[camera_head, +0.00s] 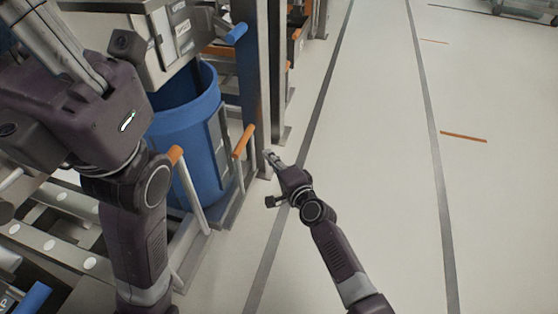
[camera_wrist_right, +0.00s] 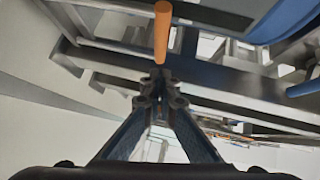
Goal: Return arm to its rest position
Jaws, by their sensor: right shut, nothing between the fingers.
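My right arm reaches up from the bottom of the head view, over the pale floor. Its gripper (camera_head: 270,157) is just right of an orange-tipped lever (camera_head: 244,141) and the metal frame. In the right wrist view the fingers (camera_wrist_right: 160,82) are closed together with nothing between them. An orange handle (camera_wrist_right: 162,32) shows just beyond the fingertips there; I cannot tell whether they touch. My left arm fills the left side of the head view, and its gripper does not show.
A blue bin (camera_head: 208,92) stands in the metal frame behind my left arm. A second orange-tipped lever (camera_head: 175,155) is in front of it. A metal post (camera_head: 264,75) rises near my right gripper. The floor (camera_head: 385,170) to the right is clear, with dark lines.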

